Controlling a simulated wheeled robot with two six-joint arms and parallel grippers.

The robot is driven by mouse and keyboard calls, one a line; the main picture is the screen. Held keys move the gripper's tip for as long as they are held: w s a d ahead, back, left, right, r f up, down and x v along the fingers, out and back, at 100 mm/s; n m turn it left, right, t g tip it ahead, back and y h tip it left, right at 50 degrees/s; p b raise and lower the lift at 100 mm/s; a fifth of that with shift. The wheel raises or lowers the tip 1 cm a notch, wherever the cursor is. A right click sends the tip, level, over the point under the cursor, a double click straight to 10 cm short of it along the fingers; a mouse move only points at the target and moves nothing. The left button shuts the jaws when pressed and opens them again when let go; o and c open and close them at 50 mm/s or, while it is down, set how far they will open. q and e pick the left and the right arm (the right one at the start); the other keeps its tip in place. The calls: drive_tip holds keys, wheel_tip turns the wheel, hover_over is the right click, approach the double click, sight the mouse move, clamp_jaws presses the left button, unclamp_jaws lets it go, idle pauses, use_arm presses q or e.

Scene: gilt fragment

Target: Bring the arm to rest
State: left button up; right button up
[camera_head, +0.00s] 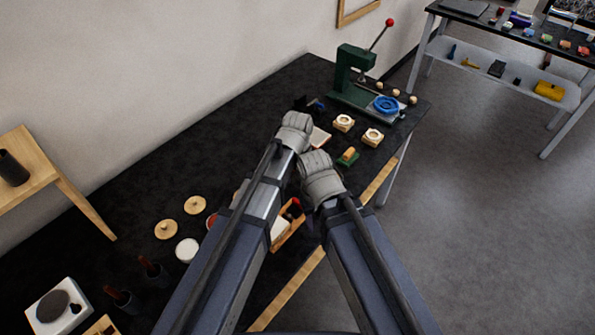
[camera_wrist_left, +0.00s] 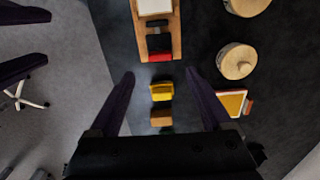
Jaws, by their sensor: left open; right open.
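My left gripper (camera_head: 308,104) is the higher one in the head view, past the grey wrist of the left arm, over the black bench. In the left wrist view, my left gripper (camera_wrist_left: 163,76) has its two dark fingers wide apart. A yellow block (camera_wrist_left: 162,91) and a wooden block (camera_wrist_left: 160,117) show between the fingers, not held. My right arm's grey wrist is lower and beside the left one. My right gripper is mostly hidden in the head view; two separated dark fingers at the left edge of the left wrist view look like my right gripper (camera_wrist_left: 48,38), open and empty.
A green press (camera_head: 352,75) with a red-knobbed lever stands at the bench's far end. Wooden blocks (camera_head: 373,137), wooden discs (camera_head: 166,229) and a wooden tray (camera_head: 290,235) are near my arms. A second table (camera_head: 440,50) stands across the grey floor.

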use_arm(q)
drive_tip(key=s+a+n+y, duration=0.1)
drive_tip(key=s+a+n, duration=0.3)
drive_tip(key=s, duration=0.9)
drive_tip(key=shift+s+a+f+b, duration=0.15)
drive_tip(key=shift+a+f+b, duration=0.2)
drive_tip(key=shift+a, duration=0.85)
